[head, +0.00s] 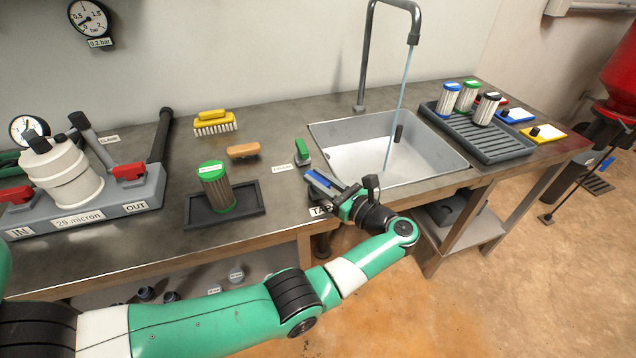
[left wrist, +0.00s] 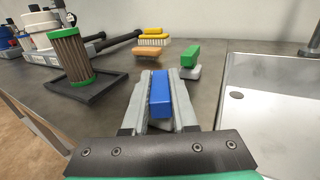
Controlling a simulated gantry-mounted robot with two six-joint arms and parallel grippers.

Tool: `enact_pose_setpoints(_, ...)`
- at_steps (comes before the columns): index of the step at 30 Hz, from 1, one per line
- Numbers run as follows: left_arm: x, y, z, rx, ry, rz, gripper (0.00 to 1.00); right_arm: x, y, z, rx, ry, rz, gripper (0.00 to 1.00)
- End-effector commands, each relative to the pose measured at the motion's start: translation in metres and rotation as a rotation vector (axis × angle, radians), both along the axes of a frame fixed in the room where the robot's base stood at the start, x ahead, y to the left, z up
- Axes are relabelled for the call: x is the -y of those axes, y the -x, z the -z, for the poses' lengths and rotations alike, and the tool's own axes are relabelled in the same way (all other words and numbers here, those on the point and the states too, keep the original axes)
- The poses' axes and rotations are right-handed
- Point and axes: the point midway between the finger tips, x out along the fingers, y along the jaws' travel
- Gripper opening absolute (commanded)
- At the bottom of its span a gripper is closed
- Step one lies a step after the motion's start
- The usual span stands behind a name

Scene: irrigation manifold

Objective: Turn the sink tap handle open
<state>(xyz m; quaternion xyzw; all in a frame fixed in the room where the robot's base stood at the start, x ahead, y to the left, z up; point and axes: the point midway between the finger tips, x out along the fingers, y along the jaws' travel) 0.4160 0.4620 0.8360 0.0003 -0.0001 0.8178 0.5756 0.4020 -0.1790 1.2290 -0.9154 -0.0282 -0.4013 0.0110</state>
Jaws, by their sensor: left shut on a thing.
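The sink tap handle, a blue bar (head: 319,180), is at the front left corner of the sink (head: 447,161), by a label that reads "TAP" in part. My left gripper (head: 325,185) is shut on it. A thin stream of water (head: 397,110) runs from the tall grey spout (head: 412,38) into the sink. My right gripper is not in view.
A green block on a grey base (head: 302,151) stands just behind the handle. Left of it are an orange block (head: 243,151), a yellow brush (head: 213,122) and a green-capped filter (head: 217,190) on a dark tray. A ribbed rack (head: 487,147) with filters stands right of the sink.

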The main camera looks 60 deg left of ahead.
Motion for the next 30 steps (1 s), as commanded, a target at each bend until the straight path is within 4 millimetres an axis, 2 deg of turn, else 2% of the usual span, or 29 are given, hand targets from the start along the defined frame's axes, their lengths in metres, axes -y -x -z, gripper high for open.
enact_pose_setpoints(23,-0.0001,-0.0003,0.0004,0.002,0.002,-0.063,0.00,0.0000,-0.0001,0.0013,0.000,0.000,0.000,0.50)
enact_pose_setpoints(24,-0.0001,-0.0003,0.0004,0.001,0.001,-0.063,0.33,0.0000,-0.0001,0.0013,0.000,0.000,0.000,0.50)
enact_pose_setpoints(28,-0.0001,-0.0003,0.0003,0.001,0.001,-0.063,0.56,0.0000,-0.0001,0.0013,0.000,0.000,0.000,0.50)
enact_pose_setpoints(30,-0.0001,-0.0004,0.0003,0.001,0.001,-0.062,0.56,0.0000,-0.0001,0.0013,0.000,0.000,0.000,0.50)
